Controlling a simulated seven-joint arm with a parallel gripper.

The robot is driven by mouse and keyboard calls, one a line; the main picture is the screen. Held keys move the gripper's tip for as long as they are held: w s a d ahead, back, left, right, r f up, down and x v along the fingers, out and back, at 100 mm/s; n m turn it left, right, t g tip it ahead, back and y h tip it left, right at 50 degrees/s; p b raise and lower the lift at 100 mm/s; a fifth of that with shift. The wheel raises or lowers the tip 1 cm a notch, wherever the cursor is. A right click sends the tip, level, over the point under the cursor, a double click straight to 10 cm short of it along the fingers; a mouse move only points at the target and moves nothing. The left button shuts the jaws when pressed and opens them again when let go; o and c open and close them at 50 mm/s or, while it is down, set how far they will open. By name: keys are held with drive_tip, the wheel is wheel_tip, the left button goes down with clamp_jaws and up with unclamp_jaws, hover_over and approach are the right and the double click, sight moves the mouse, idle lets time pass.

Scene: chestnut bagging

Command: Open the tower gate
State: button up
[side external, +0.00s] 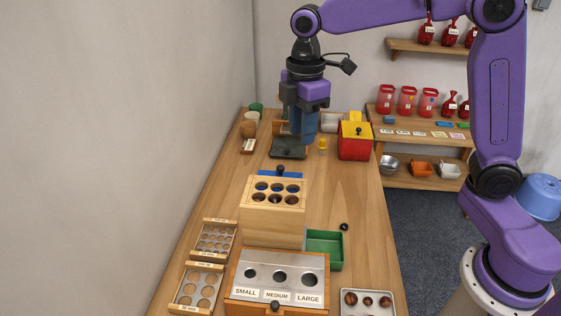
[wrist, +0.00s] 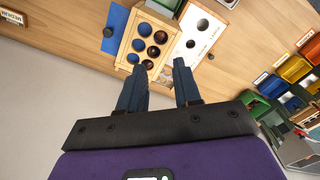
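The tower is a light wooden block (side external: 272,224) with several round holes in its top, standing mid-table. It also shows at the top of the wrist view (wrist: 128,52), with dark round contents in some holes. A blue plate (side external: 264,173) with a black knob (side external: 280,169) sits at its far edge and looks like the gate. The wrist view shows the blue plate (wrist: 117,17) and knob (wrist: 108,32) beside the holes. My gripper (side external: 303,142) is raised behind the tower, apart from it. Its blue fingers (wrist: 160,68) are apart with nothing between them.
A dark grey device (side external: 288,153), a small yellow item (side external: 322,145) and a red box (side external: 354,142) stand near my gripper. A sorter labelled SMALL, MEDIUM, LARGE (side external: 262,258) and a green tray (side external: 326,236) are nearer the front. The tabletop right of the tower is mostly clear.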

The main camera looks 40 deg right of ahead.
drive_tip(key=n, duration=0.2)
approach(281, 166)
wheel_tip(281, 166, down, 8)
drive_tip(key=shift+f, duration=0.15)
idle(0.5)
drive_tip(key=shift+c, duration=0.3)
clamp_jaws()
